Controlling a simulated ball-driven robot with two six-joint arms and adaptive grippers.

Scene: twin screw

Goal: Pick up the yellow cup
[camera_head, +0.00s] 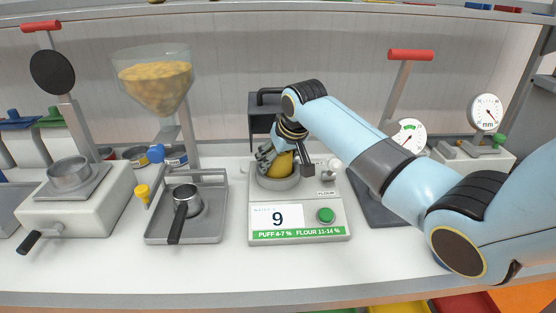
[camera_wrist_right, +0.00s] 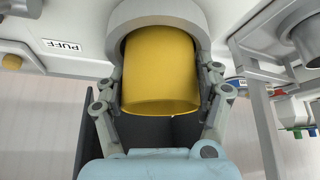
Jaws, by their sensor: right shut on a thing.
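The yellow cup (camera_head: 279,164) sits in the round grey holder (camera_head: 278,182) on top of a white meter in the head view. It fills the middle of the right wrist view (camera_wrist_right: 160,75), with its far end inside the grey ring (camera_wrist_right: 122,22). My right gripper (camera_head: 277,152) reaches down over the cup. In the right wrist view its fingers (camera_wrist_right: 160,88) are on both sides of the cup, shut on it. The gripper partly hides the cup in the head view. My left gripper is not in view.
The meter (camera_head: 335,234) shows 9 and has a green button (camera_head: 325,215). A tray with a black-handled portafilter (camera_head: 185,202) stands left, below a grain hopper (camera_head: 153,80). A red-handled press (camera_head: 410,55) stands right. The counter front (camera_head: 200,265) is clear.

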